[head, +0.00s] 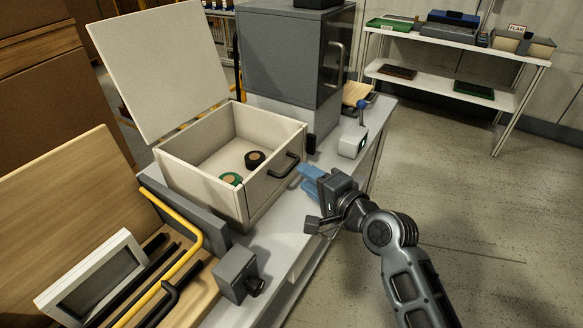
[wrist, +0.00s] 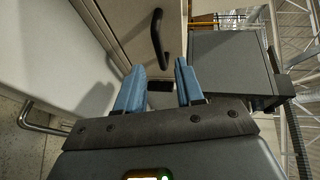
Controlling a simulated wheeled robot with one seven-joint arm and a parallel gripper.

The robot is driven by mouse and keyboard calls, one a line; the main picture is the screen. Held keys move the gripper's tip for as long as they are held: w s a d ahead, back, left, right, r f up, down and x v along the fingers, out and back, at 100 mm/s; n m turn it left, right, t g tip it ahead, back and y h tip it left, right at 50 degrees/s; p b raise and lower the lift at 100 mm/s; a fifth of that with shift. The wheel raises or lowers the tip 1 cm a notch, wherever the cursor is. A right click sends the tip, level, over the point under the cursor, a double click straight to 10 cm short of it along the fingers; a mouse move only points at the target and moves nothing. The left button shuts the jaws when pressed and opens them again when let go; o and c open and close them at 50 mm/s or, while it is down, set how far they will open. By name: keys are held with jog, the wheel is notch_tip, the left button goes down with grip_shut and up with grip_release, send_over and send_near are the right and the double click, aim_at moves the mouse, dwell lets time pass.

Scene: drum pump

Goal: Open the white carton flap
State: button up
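A white carton-like box (head: 178,180) stands on the bench with its top open. Its large white flap (head: 160,70) is raised and leans back from the rear left edge. A dark handle (head: 284,166) sits on the box's front; it also shows in the wrist view (wrist: 157,38). Inside lie a black roll (head: 255,159) and a green roll (head: 231,179). My gripper (head: 308,177) is just right of the box front, apart from the flap. In the wrist view its blue fingers (wrist: 160,66) are spread with nothing between them.
A grey cabinet (head: 280,60) stands behind the box. A small white device (head: 352,143) sits on the bench to the right. Boards, a white frame (head: 95,280) and a yellow bar (head: 185,230) crowd the left front. Open floor (head: 470,220) lies right.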

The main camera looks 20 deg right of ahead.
aim_at(285, 173)
jog(key=x, duration=0.5)
jog(key=shift+w+f, duration=0.1)
jog(key=shift+w, duration=0.2)
jog(key=shift+c, duration=0.2)
grip_shut()
